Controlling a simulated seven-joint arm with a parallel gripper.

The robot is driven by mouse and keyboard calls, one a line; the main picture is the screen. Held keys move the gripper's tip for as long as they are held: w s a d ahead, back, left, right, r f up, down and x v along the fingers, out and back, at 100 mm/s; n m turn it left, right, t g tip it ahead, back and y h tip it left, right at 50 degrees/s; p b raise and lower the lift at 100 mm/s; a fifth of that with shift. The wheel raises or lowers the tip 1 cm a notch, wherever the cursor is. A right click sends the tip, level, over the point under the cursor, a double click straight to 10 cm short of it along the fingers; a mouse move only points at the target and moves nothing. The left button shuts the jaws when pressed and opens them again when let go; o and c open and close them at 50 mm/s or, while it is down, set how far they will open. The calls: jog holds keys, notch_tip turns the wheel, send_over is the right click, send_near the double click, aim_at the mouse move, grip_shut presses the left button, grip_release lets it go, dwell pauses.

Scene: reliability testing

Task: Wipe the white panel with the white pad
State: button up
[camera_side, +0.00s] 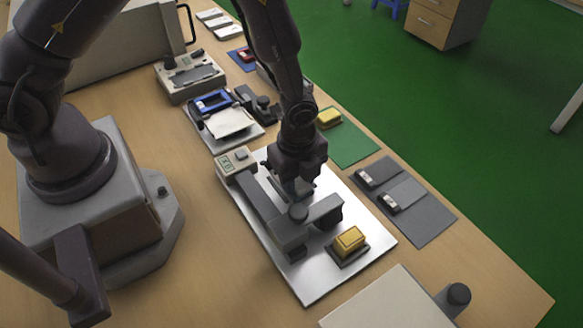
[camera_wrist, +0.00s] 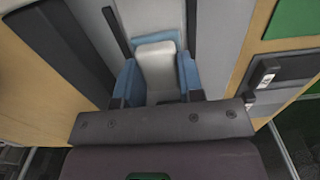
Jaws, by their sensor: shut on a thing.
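My gripper (camera_side: 292,188) is low over the silver-white plate with the dark grey fixture, in the middle of the side view. In the wrist view its blue fingers (camera_wrist: 158,78) are shut on a pale grey-white piece (camera_wrist: 156,62); I cannot tell for certain whether this is the white pad. Its lower end and any contact are hidden in the side view. A white flat sheet or pad (camera_side: 230,122) lies on a tray farther back. An off-white panel (camera_side: 385,305) lies at the bottom edge of the side view, partly cut off and apart from my gripper.
The silver-white plate (camera_side: 306,283) carries a grey bar fixture (camera_side: 262,205) and a yellow block (camera_side: 349,239). A dark knob (camera_side: 458,295) stands beside the off-white panel. A grey mat (camera_side: 428,227) and green mat (camera_side: 350,145) lie right. Bare wood shows at lower left.

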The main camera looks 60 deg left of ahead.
jog(key=shift+d, duration=0.45)
jog(key=shift+a+r, duration=0.1)
jog(key=shift+r, duration=4)
jog(key=shift+a, duration=0.1)
